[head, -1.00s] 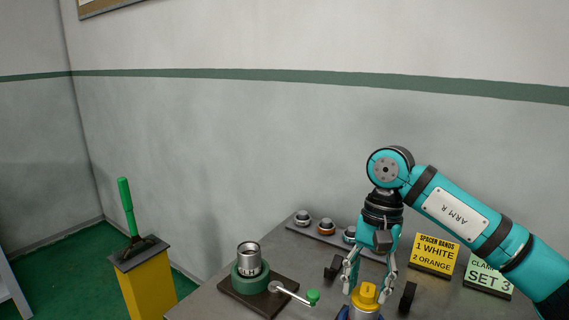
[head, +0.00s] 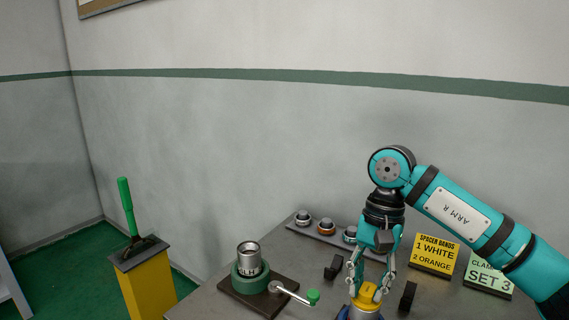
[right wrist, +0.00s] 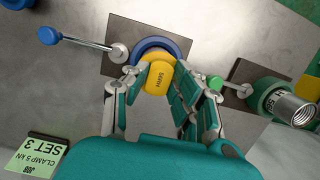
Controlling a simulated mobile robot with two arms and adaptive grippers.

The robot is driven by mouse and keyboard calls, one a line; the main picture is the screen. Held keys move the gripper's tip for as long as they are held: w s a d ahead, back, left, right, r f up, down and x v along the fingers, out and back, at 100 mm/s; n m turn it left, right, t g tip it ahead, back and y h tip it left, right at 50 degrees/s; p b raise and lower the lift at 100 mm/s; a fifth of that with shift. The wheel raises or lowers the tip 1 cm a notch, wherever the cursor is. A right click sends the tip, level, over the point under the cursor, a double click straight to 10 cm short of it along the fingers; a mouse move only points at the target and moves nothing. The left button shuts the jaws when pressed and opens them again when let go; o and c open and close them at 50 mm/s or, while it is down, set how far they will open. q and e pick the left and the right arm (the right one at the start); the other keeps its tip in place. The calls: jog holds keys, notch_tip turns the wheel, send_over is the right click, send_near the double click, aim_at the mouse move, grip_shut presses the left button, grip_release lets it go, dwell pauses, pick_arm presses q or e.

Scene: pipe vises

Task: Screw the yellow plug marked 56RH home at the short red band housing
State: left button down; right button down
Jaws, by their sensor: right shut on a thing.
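No red band is visible on the housing, most of which is hidden. My left gripper is not in view.
A green vise (head: 250,281) with a silver threaded housing (head: 248,257) and green-knobbed crank (head: 312,297) stands to the left. Behind are a rack of several small round parts (head: 326,228), a yellow sign (head: 436,255) and a green sign (head: 489,279). A green lever (head: 127,207) stands apart on the left.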

jog(key=shift+f+m, duration=0.1)
jog(key=shift+m, duration=1.1)
jog(key=m, duration=0.3)
jog(key=shift+t+y+b, duration=0.4)
jog(key=m, duration=0.5)
jog(key=shift+t+b, duration=0.35)
jog(key=shift+t, duration=0.05)
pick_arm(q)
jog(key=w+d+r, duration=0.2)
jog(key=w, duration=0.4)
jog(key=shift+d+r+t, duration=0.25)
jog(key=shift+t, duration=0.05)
pick_arm(e)
jog(key=m, duration=0.3)
jog(key=shift+m+t, duration=0.4)
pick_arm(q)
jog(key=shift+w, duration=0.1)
pick_arm(e)
jog(key=shift+m+b, duration=0.45)
jog(key=shift+m, duration=0.45)
jog(key=c, duration=1.7)
grip_release()
jog(key=shift+m, duration=0.3)
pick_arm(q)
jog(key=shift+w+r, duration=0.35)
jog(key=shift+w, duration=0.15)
pick_arm(e)
grip_shut()
